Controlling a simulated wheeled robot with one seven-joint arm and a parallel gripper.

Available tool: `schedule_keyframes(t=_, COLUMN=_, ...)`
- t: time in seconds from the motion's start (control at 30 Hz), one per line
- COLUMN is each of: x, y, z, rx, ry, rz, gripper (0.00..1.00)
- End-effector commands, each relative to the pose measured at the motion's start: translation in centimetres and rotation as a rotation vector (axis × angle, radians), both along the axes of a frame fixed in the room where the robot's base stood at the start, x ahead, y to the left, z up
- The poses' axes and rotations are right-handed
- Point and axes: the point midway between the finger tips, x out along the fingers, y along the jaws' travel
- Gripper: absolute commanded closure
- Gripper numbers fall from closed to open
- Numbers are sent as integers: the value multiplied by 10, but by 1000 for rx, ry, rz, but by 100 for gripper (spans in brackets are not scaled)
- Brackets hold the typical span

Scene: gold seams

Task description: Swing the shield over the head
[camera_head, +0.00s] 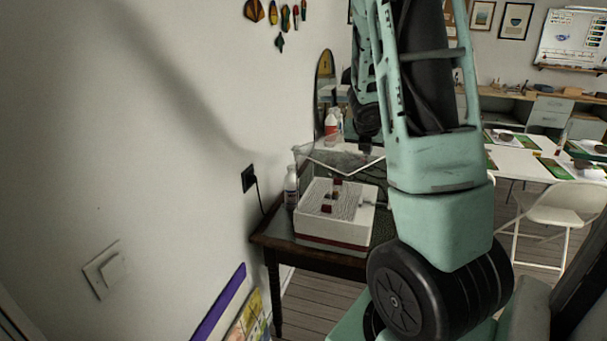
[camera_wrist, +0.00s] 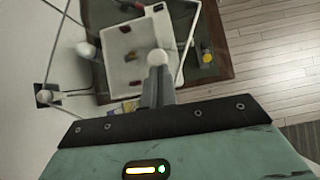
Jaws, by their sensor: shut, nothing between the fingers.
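The white grinder (camera_head: 330,232) stands on a dark wooden table, with a grid top and small dark red parts on it. Its head looks like the red part (camera_head: 337,184) near the back. The clear shield (camera_head: 343,172) shows as a see-through panel with a pale bent edge, above and behind the grid; its exact tilt is hard to tell. In the wrist view the grinder (camera_wrist: 122,68) lies below my gripper (camera_wrist: 158,58), with thin pale lines around it that may be shield edges. My gripper is shut and empty; contact with the shield cannot be told. The head view does not show its fingertips clearly.
A white bottle (camera_head: 291,187) stands at the table's left, near the wall outlet (camera_head: 248,178) and its cord. The wall is close on the left. The wooden table (camera_head: 262,242) has a narrow bare front edge. White tables and a chair (camera_head: 560,208) stand at right.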

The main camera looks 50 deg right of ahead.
Motion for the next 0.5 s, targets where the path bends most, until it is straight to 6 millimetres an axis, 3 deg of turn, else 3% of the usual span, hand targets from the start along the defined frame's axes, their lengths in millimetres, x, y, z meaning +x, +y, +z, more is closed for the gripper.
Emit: schedule_keyframes(t=0.5, x=9, y=-23, z=-1, rx=1, ry=1, rz=112, gripper=100)
